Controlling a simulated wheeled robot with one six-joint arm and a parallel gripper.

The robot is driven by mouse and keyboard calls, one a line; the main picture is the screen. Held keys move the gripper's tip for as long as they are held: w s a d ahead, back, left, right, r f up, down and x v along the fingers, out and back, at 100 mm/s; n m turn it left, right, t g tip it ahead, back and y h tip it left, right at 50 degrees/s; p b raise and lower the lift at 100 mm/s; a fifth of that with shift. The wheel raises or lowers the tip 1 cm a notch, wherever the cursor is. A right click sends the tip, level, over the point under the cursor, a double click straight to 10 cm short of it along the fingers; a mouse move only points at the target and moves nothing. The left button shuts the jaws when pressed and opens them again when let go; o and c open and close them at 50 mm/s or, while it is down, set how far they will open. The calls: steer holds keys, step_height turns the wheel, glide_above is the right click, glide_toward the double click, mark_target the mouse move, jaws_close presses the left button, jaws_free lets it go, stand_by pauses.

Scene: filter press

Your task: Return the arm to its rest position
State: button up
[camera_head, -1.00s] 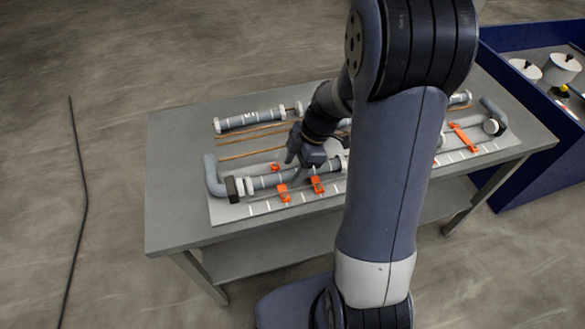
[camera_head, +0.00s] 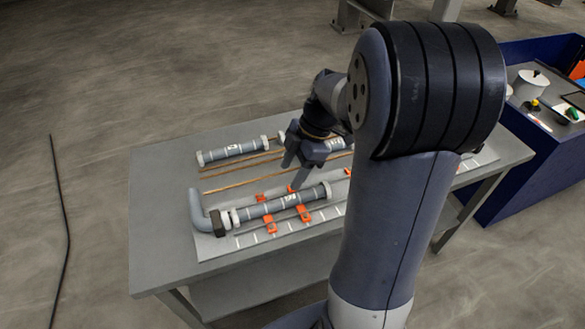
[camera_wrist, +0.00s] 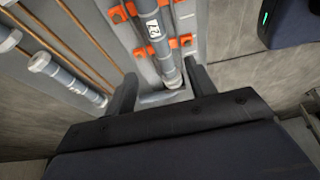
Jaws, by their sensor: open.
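My gripper (camera_head: 296,168) is above the grey table (camera_head: 152,232) in the head view, with its two fingers apart and nothing between them. It is up and behind a grey pipe section (camera_head: 275,207) with a white label, which lies in orange clamps (camera_head: 304,213). In the wrist view my gripper (camera_wrist: 158,88) shows its fingers spread on either side of the far view of that pipe section (camera_wrist: 152,30). My arm is bent over the table, and its large links hide the table's right middle part.
Another grey pipe section (camera_head: 233,151) and several thin brown rods (camera_head: 240,184) lie at the table's back left. A grey elbow (camera_head: 199,212) stands at the left end. A blue bin (camera_head: 520,165) is at the right. Open floor lies left, with a dark cable (camera_head: 62,200).

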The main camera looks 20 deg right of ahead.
mark_target(277, 202)
steer(key=x, duration=1.1)
steer(key=shift+a, duration=0.15)
steer(key=shift+r+p, duration=0.7)
steer(key=shift+p, duration=0.2)
steer(key=shift+r+p, duration=0.65)
steer(key=shift+p, duration=0.25)
